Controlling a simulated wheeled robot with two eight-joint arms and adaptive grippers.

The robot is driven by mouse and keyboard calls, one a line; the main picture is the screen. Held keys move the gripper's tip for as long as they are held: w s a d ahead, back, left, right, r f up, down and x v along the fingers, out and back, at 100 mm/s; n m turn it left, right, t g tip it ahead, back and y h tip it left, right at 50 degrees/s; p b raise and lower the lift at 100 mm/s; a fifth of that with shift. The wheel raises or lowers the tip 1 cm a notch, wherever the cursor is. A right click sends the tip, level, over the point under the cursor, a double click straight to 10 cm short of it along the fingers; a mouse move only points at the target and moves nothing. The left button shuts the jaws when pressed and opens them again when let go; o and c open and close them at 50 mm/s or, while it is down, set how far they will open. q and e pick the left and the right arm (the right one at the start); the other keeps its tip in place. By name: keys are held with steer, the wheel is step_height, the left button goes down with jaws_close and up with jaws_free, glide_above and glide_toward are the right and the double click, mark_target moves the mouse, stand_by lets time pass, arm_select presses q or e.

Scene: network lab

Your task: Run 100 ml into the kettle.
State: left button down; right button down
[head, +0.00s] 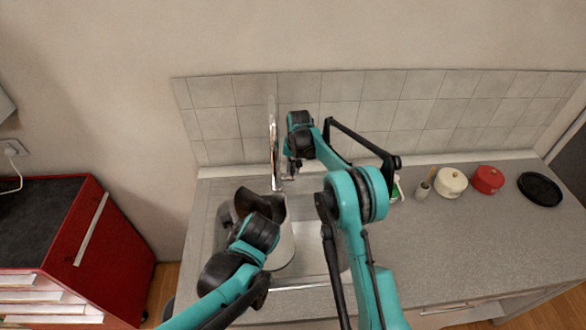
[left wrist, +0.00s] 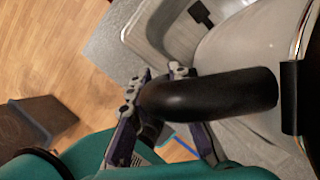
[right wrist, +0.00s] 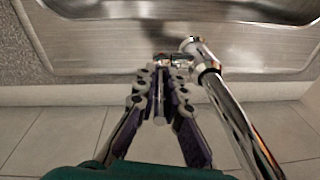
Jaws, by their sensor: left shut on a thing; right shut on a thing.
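The kettle (head: 285,247) is pale and shiny and sits at the sink, partly hidden by my left arm. Its black handle (left wrist: 215,97) and pale body (left wrist: 245,45) show in the left wrist view. My left gripper (left wrist: 155,82) is shut on that handle. The chrome tap (head: 273,140) stands at the back of the sink, just behind the kettle; its tube (right wrist: 235,115) also shows in the right wrist view. My right gripper (right wrist: 160,78) is shut on the tap's small lever (right wrist: 160,93), beside the tube. No water stream or level can be made out.
The steel sink (head: 312,281) is set in a grey counter (head: 470,235). Right of it stand a bottle (head: 397,188), a cream pot (head: 451,183), a red pot (head: 488,180) and a black plate (head: 540,189). A red cabinet (head: 115,245) stands at left.

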steer(key=shift+s+f+t, duration=0.2)
steer(key=shift+s+t, duration=0.35)
steer(key=shift+t, duration=0.7)
steer(key=shift+s+f+t, duration=0.15)
steer(key=shift+s+t, duration=0.4)
steer(key=shift+t, duration=0.7)
steer(key=c, duration=1.6)
jaws_free()
steer(key=v, duration=1.2)
